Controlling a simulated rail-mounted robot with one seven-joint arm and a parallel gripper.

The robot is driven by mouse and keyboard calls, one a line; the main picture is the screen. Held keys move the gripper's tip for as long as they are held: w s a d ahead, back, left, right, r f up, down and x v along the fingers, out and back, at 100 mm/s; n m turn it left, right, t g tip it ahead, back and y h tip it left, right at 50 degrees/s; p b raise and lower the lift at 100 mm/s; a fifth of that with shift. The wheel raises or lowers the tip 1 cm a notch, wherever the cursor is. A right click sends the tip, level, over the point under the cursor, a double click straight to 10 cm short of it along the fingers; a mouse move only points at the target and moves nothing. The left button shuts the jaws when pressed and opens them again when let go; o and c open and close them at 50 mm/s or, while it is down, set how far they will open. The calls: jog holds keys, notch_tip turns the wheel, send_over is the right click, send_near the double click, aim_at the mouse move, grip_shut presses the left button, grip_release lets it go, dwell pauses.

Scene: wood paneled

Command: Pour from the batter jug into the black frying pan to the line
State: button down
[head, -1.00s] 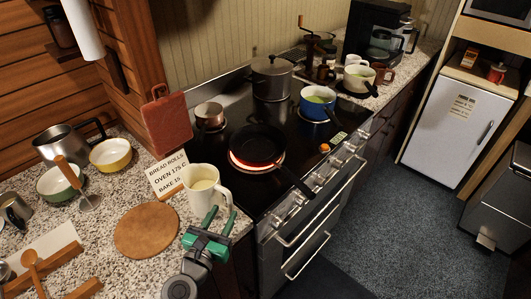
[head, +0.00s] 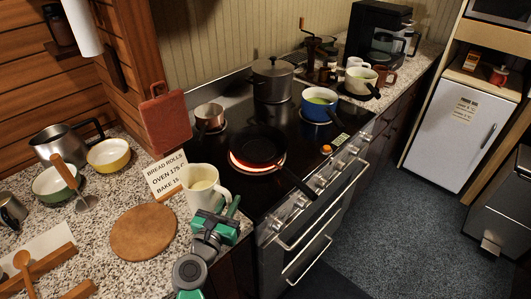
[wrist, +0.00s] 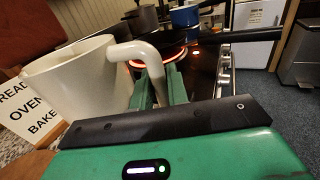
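The batter jug (head: 199,193) is a cream-white jug with pale batter inside. It stands upright on the counter beside the stove, and its handle side is close in the wrist view (wrist: 75,82). My gripper (head: 224,208) is at the handle, its green fingers (wrist: 158,88) apart on either side of the handle's lower part. I see no clear grip, and contact is hard to tell. The black frying pan (head: 257,146) sits on a glowing red burner, its handle pointing toward the stove's front right. The fill line inside the pan cannot be made out.
A sign (head: 166,176) leans just behind the jug, and a round wooden board (head: 143,232) lies left of it. A small copper pot (head: 209,117), a grey lidded pot (head: 272,80) and a blue pot (head: 318,104) stand on the stove. Bowls (head: 109,153) sit farther left.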

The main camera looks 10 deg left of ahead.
aim_at(227, 191)
jog(key=shift+r+p, duration=2.65)
jog(key=shift+f, duration=0.1)
